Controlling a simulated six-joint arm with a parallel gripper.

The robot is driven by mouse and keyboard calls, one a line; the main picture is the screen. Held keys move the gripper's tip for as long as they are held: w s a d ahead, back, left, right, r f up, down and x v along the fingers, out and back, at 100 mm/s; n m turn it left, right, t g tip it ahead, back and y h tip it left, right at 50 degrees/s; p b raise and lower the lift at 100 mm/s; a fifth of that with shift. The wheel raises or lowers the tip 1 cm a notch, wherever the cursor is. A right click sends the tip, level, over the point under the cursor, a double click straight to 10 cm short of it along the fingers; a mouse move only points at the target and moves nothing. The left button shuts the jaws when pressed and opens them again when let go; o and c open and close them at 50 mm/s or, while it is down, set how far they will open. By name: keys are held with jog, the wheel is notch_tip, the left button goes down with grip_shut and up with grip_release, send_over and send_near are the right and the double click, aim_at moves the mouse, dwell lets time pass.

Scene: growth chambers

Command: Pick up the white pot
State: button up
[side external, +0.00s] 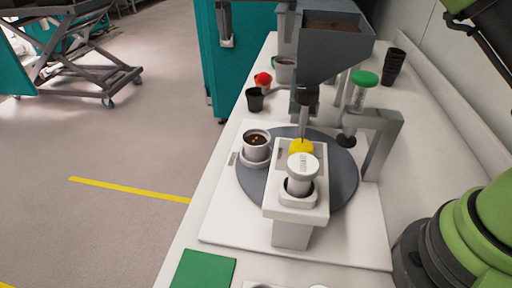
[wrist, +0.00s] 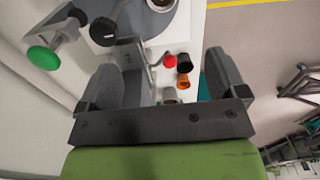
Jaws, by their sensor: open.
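The white pot (side external: 257,152) stands upright on a small white base at the left part of a dark grey turntable (side external: 335,192) in the side view. It holds dark soil with a few orange specks. My gripper (wrist: 160,62) is open and empty in the wrist view, its two grey fingers wide apart. The gripper does not show in the side view, so its distance from the pot is unclear. A pale round shape at the top edge of the wrist view is cut off, and I cannot tell whether it is the pot.
A white-capped cylinder (side external: 301,172) stands on a raised holder beside the pot. A grey hopper (side external: 335,55) overhangs the turntable. A black pot (side external: 255,100), a red-topped item (side external: 263,81) and a green-capped tube (side external: 361,88) stand behind. A green mat (side external: 203,270) lies in front.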

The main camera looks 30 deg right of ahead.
send_over(256, 141)
jog(key=f, duration=1.8)
jog(key=shift+s, duration=0.25)
jog(key=f, duration=0.5)
jog(key=shift+w+f, duration=0.2)
jog(key=shift+f, duration=0.15)
jog(key=c, duration=1)
